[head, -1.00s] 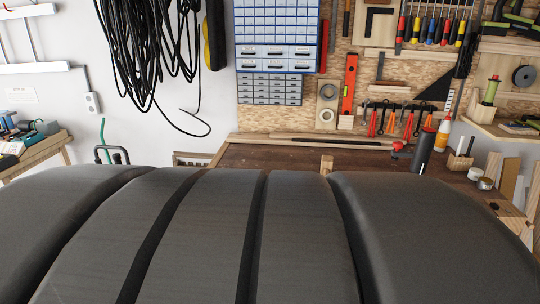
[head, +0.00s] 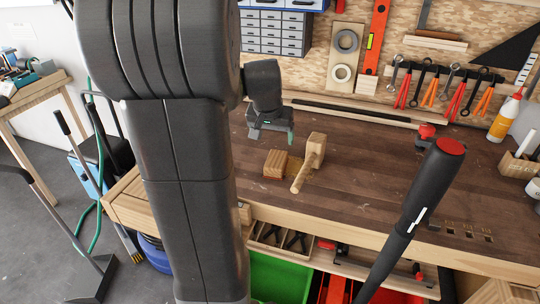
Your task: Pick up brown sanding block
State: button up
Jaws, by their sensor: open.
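The brown sanding block (head: 275,163) is a small wooden block with a reddish lower edge. It lies on the wooden workbench (head: 370,165), left of a wooden mallet (head: 313,152). My gripper (head: 271,138) is open above the bench, just above the block in the picture, and looks empty. Its fingers point down and appear apart from the block. How high it is over the bench is hard to tell. My large dark arm covers the left part of the view and hides the bench's left back area.
A long black object with a red top (head: 430,180) crosses the bench's front edge on the right. A dark bar (head: 350,112) lies along the back. An orange bottle (head: 503,118) stands at the back right. The bench's middle right is clear.

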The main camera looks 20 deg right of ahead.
aim_at(276, 159)
jog(key=x, duration=1.3)
jog(key=shift+f, duration=0.15)
jog(key=shift+a+f, duration=0.1)
jog(key=shift+f, duration=0.1)
dwell(0.3)
jog(key=c, duration=1.1)
